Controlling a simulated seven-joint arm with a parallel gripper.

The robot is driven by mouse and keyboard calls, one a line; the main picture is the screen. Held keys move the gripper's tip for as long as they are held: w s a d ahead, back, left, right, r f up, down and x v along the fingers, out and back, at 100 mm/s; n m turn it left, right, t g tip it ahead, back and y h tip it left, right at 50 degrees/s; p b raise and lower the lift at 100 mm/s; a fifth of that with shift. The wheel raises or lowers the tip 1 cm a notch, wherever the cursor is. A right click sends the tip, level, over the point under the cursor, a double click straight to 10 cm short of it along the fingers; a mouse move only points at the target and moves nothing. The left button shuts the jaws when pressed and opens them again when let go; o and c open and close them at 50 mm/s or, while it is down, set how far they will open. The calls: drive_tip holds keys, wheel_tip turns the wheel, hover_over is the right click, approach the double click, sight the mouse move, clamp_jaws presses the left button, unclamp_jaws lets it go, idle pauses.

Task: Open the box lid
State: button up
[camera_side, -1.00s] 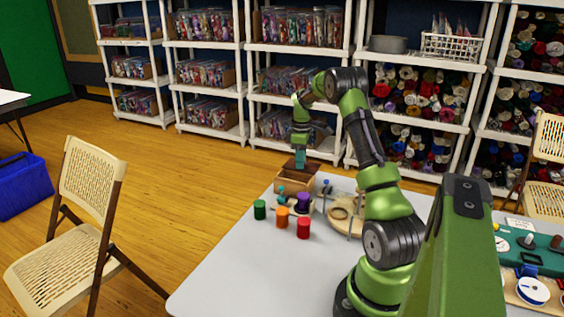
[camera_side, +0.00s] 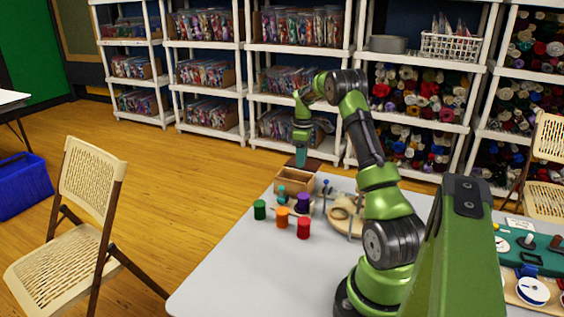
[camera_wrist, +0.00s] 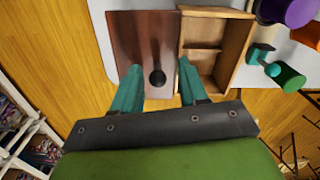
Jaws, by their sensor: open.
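The wooden box (camera_side: 290,188) stands on the far end of the grey table; it also shows in the wrist view (camera_wrist: 216,14) with its inside uncovered. Its dark brown lid (camera_wrist: 128,32) is swung back beside the box, on the side away from the spools. A black knob (camera_wrist: 157,77) sits on the lid. My gripper (camera_wrist: 158,66) is open and empty over the lid, its teal fingertips on either side of the knob in that picture. In the side view my gripper (camera_side: 302,158) is just above the lid (camera_side: 302,163). I cannot tell whether it touches.
Green (camera_side: 260,210), orange (camera_side: 282,218), red (camera_side: 304,229) and purple (camera_side: 303,201) spools stand near the box. A round wooden piece (camera_side: 340,214) lies to their right. The table's left front (camera_side: 235,275) is clear. A folding chair (camera_side: 85,190) stands left.

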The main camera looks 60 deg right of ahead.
wheel_tip(320, 180, up, 16)
drive_tip(key=shift+r, duration=0.2)
idle(0.4)
